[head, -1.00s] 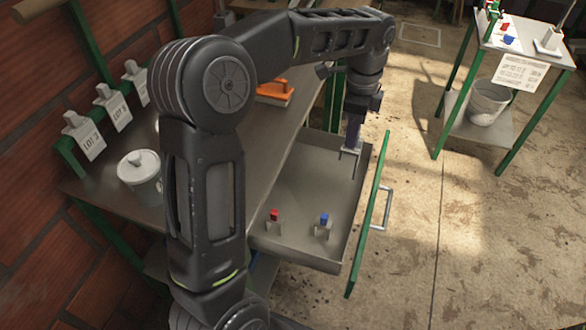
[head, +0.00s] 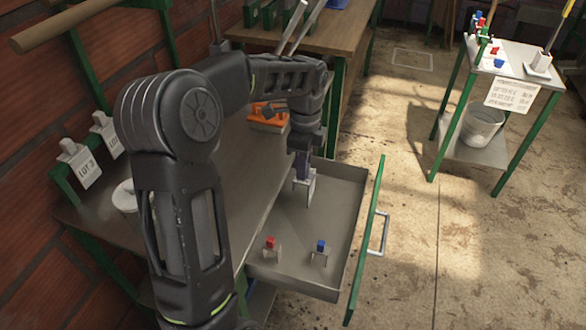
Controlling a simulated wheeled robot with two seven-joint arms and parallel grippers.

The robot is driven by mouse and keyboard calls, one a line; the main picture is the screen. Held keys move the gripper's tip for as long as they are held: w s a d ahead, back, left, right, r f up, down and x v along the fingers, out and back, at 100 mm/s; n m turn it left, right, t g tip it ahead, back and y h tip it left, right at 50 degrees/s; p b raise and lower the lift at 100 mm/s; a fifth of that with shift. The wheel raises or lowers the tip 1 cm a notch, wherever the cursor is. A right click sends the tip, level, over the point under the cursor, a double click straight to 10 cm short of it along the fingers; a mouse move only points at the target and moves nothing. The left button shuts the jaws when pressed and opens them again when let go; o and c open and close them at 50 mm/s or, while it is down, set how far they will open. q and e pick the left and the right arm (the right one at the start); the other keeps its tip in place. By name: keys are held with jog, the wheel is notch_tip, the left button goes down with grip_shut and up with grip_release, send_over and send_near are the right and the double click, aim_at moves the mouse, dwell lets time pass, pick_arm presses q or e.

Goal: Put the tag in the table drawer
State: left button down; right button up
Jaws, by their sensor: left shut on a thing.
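The table drawer (head: 340,187) is pulled open, with its green front (head: 367,235) and metal handle toward the right. My left gripper (head: 304,184) points down over the back part of the drawer, by the table edge. It is shut on a small pale, thin thing, seemingly the tag (head: 309,190); its face is too small to read. I cannot tell whether it touches the drawer floor. A red-topped piece (head: 270,248) and a blue-topped piece (head: 320,252) stand in the drawer's near part. My right gripper is not in view.
Tags marked LOT, one reading LOT 3 (head: 80,165), stand at the table's left edge. A white lidded pot (head: 125,196) is partly behind my arm. An orange-topped block (head: 267,122) lies on the table. A green-legged stand (head: 470,155) holds a bucket (head: 483,128). Floor right of the drawer is clear.

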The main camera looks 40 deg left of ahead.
pick_arm(q)
jog(key=a+f, duration=0.1)
jog(key=s+a+f, duration=0.1)
jog(key=shift+a+f, duration=0.1)
jog(key=shift+a, duration=0.2)
jog(key=shift+f, duration=0.1)
jog(key=c, duration=1.3)
grip_release()
notch_tip(320, 180, up, 12)
jog(key=p, duration=0.1)
